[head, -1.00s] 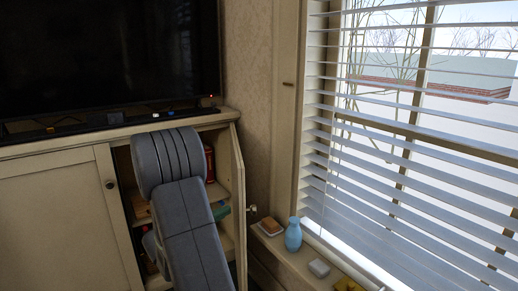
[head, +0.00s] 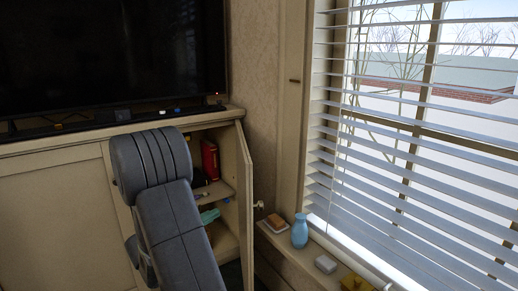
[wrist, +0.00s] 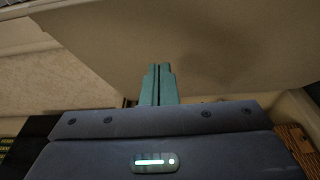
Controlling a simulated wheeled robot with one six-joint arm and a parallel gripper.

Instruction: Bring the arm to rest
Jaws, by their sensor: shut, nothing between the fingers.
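My gripper shows in the wrist view (wrist: 158,86), its two teal fingers pressed together with nothing between them. A plain beige surface fills the picture beyond the fingertips; I cannot tell the gap to it. In the head view my grey arm stands in front of the open cabinet (head: 60,210) and hides part of its opening. The gripper itself is hidden there behind the arm.
The cabinet door (head: 246,205) stands open just right of my arm. On the shelves are a red item (head: 210,160) and a teal item (head: 210,215). A blue vase (head: 300,231) stands on the window sill. A television (head: 110,60) is above the cabinet.

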